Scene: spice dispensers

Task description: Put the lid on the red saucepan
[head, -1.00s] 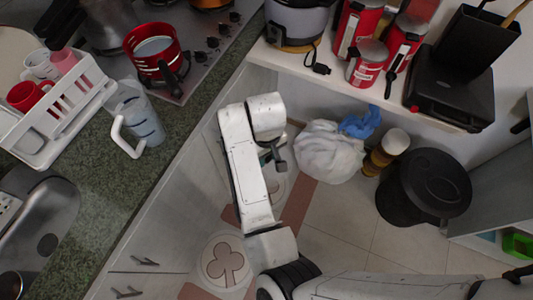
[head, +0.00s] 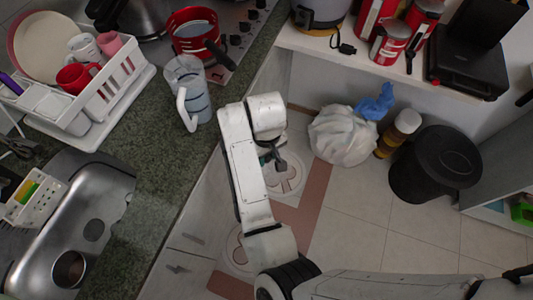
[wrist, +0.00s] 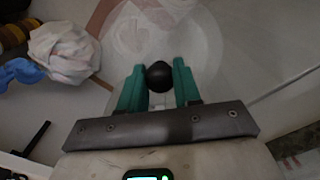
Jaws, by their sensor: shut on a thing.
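The red saucepan (head: 183,18) stands on the stovetop at the top of the head view, with its dark handle toward the right front. In the wrist view my gripper (wrist: 159,78) has its green fingers shut on the round black knob (wrist: 159,76) of a clear glass lid (wrist: 185,35). The lid spreads out faintly beyond the fingers, with floor showing through it. In the head view my gripper (head: 272,158) is over the floor, to the right of the counter and well apart from the saucepan. The lid is hard to make out there.
A clear pitcher (head: 196,95) stands at the counter edge, between my arm and the saucepan. A white dish rack (head: 118,95) and a sink (head: 75,215) are at left. A white bag (head: 343,135) and black bin (head: 432,165) stand on the floor at right.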

